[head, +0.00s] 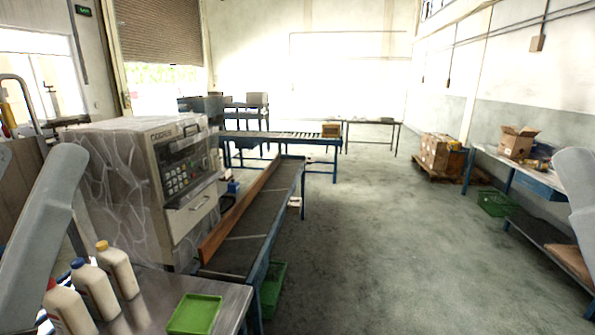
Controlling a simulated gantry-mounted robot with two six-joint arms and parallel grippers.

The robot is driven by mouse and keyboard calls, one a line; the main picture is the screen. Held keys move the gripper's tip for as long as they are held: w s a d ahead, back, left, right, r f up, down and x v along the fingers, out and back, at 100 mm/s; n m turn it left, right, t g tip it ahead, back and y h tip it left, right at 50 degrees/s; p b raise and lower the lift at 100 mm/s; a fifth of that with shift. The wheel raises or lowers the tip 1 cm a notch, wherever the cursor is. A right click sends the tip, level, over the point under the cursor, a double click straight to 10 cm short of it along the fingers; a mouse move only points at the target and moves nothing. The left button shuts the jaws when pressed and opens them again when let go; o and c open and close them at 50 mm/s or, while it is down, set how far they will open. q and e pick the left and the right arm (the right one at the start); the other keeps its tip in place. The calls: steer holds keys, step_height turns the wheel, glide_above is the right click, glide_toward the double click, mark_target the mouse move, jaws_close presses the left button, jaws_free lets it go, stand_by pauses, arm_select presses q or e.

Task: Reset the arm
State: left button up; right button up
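Only the head view is given. A grey link of my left arm crosses the left side of the picture, and part of my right arm shows at the right edge. Neither gripper is in the picture, so their fingers and anything they hold are hidden. The machine (125,190) with a keypad panel stands at the left. Several white bottles, one with a yellow cap (118,268), stand on the metal table (150,315) at the lower left. A green tray (194,314) lies on the same table to their right.
A conveyor (262,215) with a brown side rail runs away from the table. A workbench (535,182) with an open cardboard box (517,143) stands at the right. Stacked boxes (440,153) sit on a pallet. The grey floor (390,250) between is clear.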

step_height(320, 180, up, 31)
steer(key=p, duration=2.8)
